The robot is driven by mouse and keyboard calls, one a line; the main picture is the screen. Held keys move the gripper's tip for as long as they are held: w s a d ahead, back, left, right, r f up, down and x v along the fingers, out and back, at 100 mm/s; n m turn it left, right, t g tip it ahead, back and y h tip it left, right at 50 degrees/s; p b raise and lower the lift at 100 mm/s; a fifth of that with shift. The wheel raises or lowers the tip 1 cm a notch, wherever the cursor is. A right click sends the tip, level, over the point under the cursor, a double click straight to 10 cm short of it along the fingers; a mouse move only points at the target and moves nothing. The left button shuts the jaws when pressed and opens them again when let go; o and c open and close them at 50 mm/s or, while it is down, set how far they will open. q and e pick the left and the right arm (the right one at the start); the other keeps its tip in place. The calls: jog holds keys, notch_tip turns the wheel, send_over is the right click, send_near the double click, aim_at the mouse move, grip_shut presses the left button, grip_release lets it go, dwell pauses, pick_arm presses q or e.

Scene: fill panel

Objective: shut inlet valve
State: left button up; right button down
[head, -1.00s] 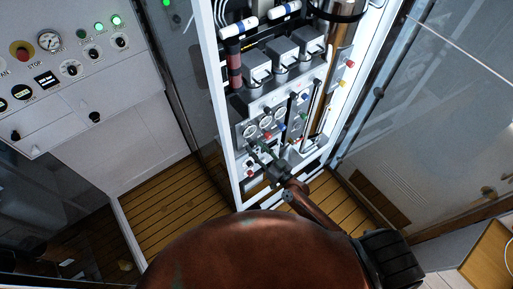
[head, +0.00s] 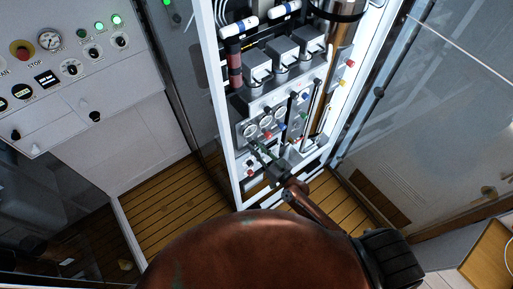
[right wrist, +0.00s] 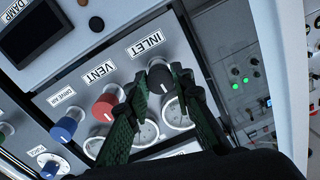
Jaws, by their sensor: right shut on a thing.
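The inlet valve is a black knob (right wrist: 161,79) under the INLET label (right wrist: 145,43) in the right wrist view. My right gripper (right wrist: 158,72) has one dark green finger on each side of the knob and is shut on it. The fingers hide part of the knob's sides and the panel below. In the head view my right gripper (head: 257,148) reaches the lower part of the cabinet's valve panel, where the knob is too small to make out. My left gripper is not in view.
A red VENT knob (right wrist: 104,106) sits close beside the left finger, with a blue DRIVE AIR knob (right wrist: 64,129) farther left. Round gauges (right wrist: 175,114) lie just below the knobs. The white cabinet frame (head: 219,110) and glass door (head: 420,130) flank the panel.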

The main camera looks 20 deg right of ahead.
dwell(0.4)
jog(key=c, duration=1.7)
grip_release()
jog(key=shift+d, duration=0.1)
jog(key=v, duration=1.2)
